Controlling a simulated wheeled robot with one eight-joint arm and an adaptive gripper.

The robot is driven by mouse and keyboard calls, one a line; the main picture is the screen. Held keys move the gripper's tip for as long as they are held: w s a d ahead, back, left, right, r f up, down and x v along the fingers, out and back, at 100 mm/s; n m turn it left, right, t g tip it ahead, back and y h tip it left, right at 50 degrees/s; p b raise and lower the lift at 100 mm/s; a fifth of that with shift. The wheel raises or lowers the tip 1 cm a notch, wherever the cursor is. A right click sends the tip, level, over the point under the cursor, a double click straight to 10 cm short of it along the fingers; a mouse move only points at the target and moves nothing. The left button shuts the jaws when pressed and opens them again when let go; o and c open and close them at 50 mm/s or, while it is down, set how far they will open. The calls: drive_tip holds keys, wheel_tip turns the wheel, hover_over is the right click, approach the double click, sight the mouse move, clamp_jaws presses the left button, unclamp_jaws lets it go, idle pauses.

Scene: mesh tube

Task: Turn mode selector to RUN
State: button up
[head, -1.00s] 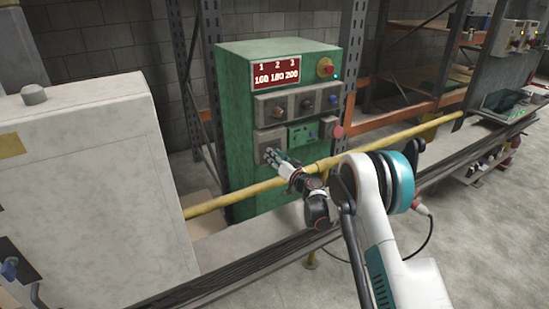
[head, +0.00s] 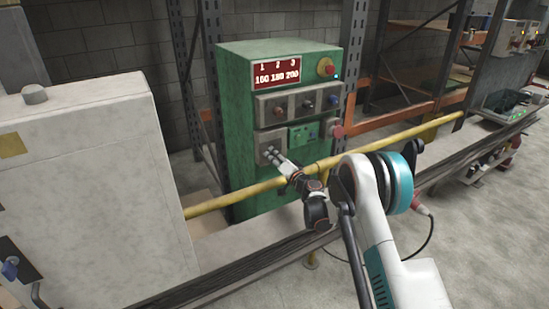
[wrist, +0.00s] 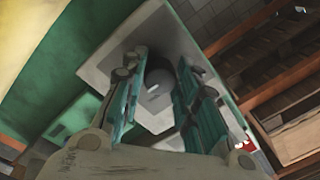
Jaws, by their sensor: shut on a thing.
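The mode selector (wrist: 158,76) is a dark grey round knob with a small pale mark on its face, seen in the wrist view on a light grey plate (wrist: 112,68). My gripper (wrist: 163,84) has its two teal-padded fingers on either side of the knob and is shut on it. In the head view my gripper (head: 272,157) is at the lower left plate (head: 264,138) of the green cabinet (head: 238,115). The knob is hidden there behind the fingers. No RUN label can be read in either view.
Other knobs sit on the upper panel (head: 298,103). A red button (head: 338,131) is to the right and another red button (head: 326,67) above. A pale cabinet (head: 95,180) stands at the left.

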drive_tip(key=o, duration=1.1)
drive_tip(key=shift+c, duration=0.2)
drive_tip(key=shift+s+d, duration=0.1)
drive_tip(key=v, duration=1.1)
drive_tip(key=shift+s+d, duration=0.25)
drive_tip(key=shift+s, duration=0.05)
